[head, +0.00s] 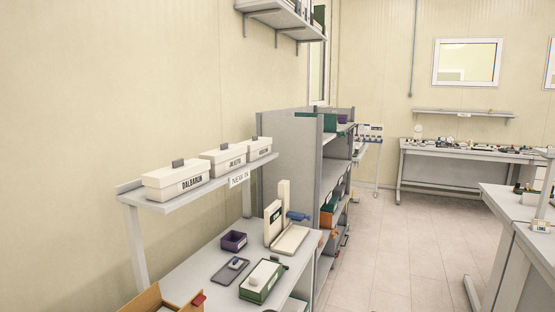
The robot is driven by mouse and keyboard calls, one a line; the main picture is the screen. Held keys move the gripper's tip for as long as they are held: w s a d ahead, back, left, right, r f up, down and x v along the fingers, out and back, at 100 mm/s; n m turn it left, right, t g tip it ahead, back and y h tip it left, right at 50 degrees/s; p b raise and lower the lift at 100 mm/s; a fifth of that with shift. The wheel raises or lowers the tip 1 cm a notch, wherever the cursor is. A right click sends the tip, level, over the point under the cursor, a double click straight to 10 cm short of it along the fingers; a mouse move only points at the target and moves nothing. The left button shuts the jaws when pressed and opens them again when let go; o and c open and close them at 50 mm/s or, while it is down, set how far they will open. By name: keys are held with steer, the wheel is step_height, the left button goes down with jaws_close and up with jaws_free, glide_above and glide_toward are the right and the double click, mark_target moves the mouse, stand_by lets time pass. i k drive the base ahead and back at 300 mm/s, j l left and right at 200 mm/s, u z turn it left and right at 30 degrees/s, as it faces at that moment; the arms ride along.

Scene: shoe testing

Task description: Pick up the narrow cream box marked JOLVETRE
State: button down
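Three cream boxes stand in a row on a raised grey shelf (158,206) along the left wall. Each has a dark grey tab on its lid. The nearest box (165,183) is marked DALBARUN. The middle box (215,163) has a small label that seems to read JOLVETRE, though the letters are tiny. The farthest box (255,144) looks the narrowest, and its label is too small to read. My gripper is not in view.
Below the shelf, a bench (205,262) holds a purple bin (233,241), a dark tray (221,272), a green box (262,281) and a cream upright device (275,225). A brown box (150,300) is at the front. Open floor (385,255) lies to the right.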

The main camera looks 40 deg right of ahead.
mark_target(224, 160)
steer(key=z, duration=0.8)
